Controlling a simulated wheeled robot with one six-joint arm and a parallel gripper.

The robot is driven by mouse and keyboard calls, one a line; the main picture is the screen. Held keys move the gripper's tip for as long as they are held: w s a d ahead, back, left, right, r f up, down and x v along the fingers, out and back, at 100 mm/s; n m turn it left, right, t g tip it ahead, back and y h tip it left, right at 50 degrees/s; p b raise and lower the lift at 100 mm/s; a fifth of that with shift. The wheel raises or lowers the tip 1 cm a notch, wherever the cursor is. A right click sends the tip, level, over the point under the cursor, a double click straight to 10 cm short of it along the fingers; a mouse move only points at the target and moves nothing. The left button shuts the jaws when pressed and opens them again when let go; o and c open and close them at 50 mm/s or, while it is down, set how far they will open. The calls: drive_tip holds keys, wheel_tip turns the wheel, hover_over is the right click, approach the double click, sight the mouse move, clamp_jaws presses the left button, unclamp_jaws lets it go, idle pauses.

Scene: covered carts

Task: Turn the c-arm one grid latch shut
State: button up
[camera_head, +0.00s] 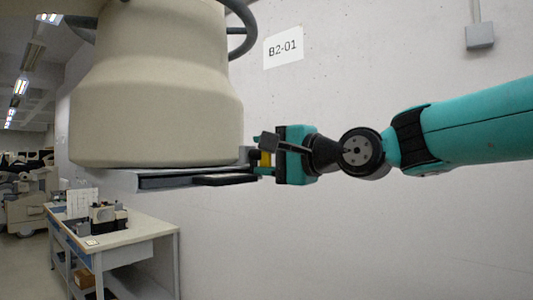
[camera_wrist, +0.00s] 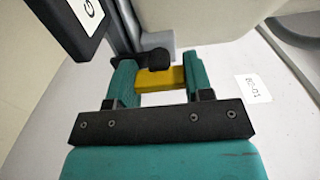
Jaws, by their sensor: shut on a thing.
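The c-arm's large cream housing (camera_head: 155,95) fills the upper left of the head view. A flat dark grid plate (camera_head: 225,179) lies beneath it. The small yellow latch (camera_head: 265,158) is at the plate's right end, and it also shows in the wrist view (camera_wrist: 174,77). My gripper (camera_head: 273,156) comes in from the right. In the wrist view its teal fingers (camera_wrist: 158,80) are closed about the yellow latch, with a black knob (camera_wrist: 157,60) just beyond.
A white wall with a B2-01 sign (camera_head: 283,47) stands behind my gripper. A workbench (camera_head: 135,238) with small items stands at the lower left. A dark plate with a white label (camera_wrist: 88,12) is close at the wrist view's upper left. The lower right is clear.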

idle(0.5)
drive_tip(key=o, duration=0.9)
drive_tip(key=b+v, duration=0.7)
drive_tip(key=v, duration=1)
drive_tip(key=shift+s+d, duration=0.2)
drive_tip(key=shift+f, duration=0.1)
